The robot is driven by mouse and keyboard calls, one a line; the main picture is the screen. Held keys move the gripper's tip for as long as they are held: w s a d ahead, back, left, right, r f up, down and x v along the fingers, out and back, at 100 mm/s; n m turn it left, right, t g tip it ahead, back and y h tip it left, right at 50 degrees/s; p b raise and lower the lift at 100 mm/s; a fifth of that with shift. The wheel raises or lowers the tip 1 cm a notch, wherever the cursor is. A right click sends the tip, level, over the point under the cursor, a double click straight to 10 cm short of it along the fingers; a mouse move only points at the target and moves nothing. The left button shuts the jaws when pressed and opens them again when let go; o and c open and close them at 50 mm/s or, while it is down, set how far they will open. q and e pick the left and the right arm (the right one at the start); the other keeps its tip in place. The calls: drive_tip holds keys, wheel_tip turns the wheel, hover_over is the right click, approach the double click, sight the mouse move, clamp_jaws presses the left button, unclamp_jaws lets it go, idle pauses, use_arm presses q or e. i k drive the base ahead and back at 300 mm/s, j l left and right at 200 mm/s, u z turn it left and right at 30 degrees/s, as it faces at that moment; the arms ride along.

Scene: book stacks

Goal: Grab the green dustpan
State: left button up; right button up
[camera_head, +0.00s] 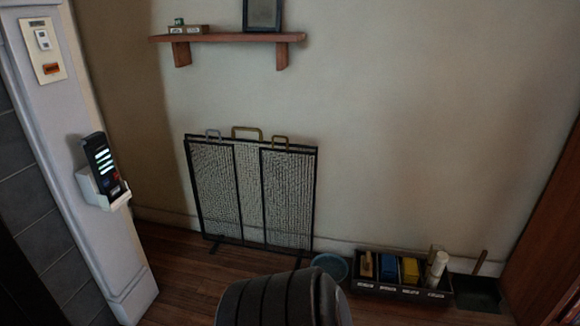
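A dark green dustpan (477,293) lies on the floor at the lower right, beside the crate and near the wood panel. A thin brown handle rises at its back. Its lower part is dim and hard to make out. Neither of my grippers is in view.
A black crate (398,291) with several items stands left of the dustpan, with a blue-grey bowl (331,266) beside it. A folding fire screen (250,190) leans near the wall. A wooden shelf (228,38) hangs above. A dark ribbed rounded shape fills the bottom middle.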

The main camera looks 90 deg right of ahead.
sight(472, 292)
drive_tip(key=z, duration=4.25)
